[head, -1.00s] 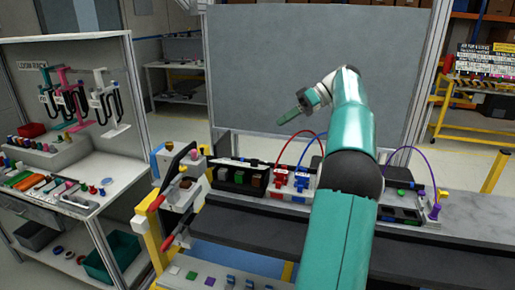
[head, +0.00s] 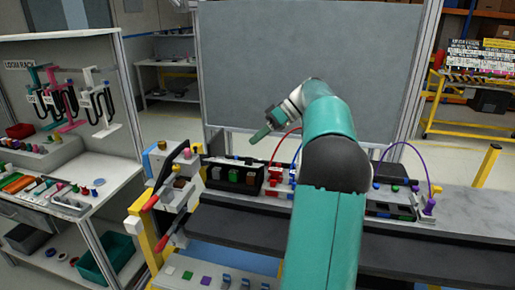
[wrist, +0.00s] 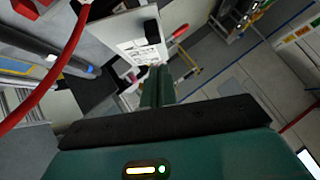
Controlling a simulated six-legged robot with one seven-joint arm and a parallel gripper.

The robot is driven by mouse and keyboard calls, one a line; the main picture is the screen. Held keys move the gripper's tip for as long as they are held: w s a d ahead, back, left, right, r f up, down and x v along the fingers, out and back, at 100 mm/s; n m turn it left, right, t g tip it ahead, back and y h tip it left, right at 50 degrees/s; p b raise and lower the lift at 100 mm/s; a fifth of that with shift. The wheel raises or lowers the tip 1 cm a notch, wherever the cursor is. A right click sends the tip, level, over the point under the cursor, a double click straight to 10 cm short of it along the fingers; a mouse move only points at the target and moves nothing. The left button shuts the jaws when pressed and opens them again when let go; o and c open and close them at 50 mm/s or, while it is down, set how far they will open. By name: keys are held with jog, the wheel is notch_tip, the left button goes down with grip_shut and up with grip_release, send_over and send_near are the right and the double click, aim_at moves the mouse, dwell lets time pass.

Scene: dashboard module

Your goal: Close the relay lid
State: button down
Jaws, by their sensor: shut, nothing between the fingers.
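The relay box (head: 217,184) is a black case on the dashboard, left of centre in the head view. Brown, green and white relay blocks (head: 234,175) show in it, so it stands uncovered. A dark raised edge behind the blocks looks like its lid (head: 232,160), standing up; I cannot tell its exact angle. My gripper (head: 260,135) is shut and empty, above and to the right of the box, apart from it. In the wrist view my gripper's green fingers (wrist: 157,88) are together. I cannot clearly pick out the lid there.
Red connectors (head: 274,178) with an arching red cable stand right of the box, close to my gripper. A purple cable (head: 428,170) arches farther right. A bracket with red-handled levers (head: 160,195) stands left. A grey board (head: 300,65) rises behind.

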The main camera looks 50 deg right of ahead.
aim_at(247, 164)
jog(key=shift+s+a+f, duration=0.2)
jog(key=shift+a+f, duration=0.1)
jog(key=shift+f, duration=0.45)
jog(key=shift+s+a+f, duration=0.2)
jog(key=shift+a+f, duration=0.1)
jog(key=shift+f, duration=0.4)
jog(key=shift+s+a+f+n+h, duration=0.2)
jog(key=shift+a+f+n+h, duration=0.1)
jog(key=shift+a+h, duration=0.2)
jog(key=shift+s+a+f+n+t+h, duration=0.35)
jog(key=shift+a+f+n+t+h, duration=0.25)
jog(key=shift+h, duration=0.3)
jog(key=shift+s+a+f, duration=0.25)
jog(key=shift+a+f, duration=0.2)
jog(key=shift+f, duration=0.25)
jog(key=shift+r, duration=0.1)
